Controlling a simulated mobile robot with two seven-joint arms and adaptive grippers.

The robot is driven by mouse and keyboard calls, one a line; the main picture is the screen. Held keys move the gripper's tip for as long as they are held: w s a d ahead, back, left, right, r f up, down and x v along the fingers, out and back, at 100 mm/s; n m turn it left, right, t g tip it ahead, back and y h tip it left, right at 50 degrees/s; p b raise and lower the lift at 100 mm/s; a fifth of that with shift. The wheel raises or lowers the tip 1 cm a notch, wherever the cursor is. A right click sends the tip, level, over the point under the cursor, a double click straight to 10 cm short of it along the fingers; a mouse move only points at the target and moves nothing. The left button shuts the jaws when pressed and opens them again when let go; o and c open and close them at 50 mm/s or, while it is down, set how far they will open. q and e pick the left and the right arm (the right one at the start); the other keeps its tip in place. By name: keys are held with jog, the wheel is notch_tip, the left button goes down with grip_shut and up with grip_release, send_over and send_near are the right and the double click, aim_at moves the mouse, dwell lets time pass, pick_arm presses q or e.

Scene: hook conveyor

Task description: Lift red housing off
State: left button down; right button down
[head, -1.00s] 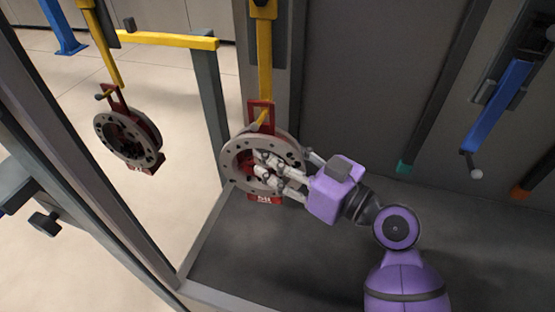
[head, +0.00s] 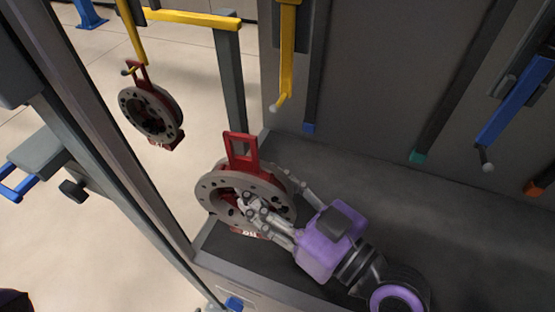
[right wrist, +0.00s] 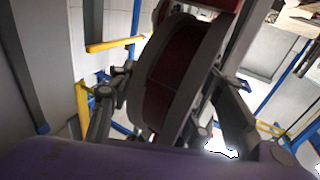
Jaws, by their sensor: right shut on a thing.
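The red housing (head: 241,147) has a grey ring flange with bolt holes and a red loop bracket on top. It hangs clear of the yellow hook (head: 284,98), below and to the left of it. My right gripper (head: 256,210) is shut on the housing's ring; in the right wrist view the fingers straddle the housing (right wrist: 178,80) on both sides. The yellow hook is empty. My left gripper is not in view.
A second red housing (head: 151,113) hangs on another yellow hook at the left. Blue hooks (head: 515,100) hang at the right. The dark floor (head: 400,220) of the bay is clear.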

aim_at(235, 193)
jog(key=shift+s+a+r+p, duration=0.2)
jog(key=shift+s, duration=0.35)
jog(key=shift+s+a+r+p, duration=0.15)
jog(key=shift+s, duration=0.4)
jog(key=shift+s+a+f, duration=0.1)
jog(key=shift+s+a, duration=0.1)
jog(key=shift+s, duration=0.35)
jog(key=shift+s+f, duration=0.2)
jog(key=shift+f, duration=0.4)
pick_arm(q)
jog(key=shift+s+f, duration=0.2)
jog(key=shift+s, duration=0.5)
pick_arm(e)
jog(key=shift+f, duration=0.15)
pick_arm(q)
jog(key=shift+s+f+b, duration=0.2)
jog(key=shift+b, duration=0.2)
pick_arm(e)
jog(key=shift+f, duration=0.2)
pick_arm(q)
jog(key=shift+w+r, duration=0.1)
pick_arm(e)
jog(key=shift+s, duration=0.1)
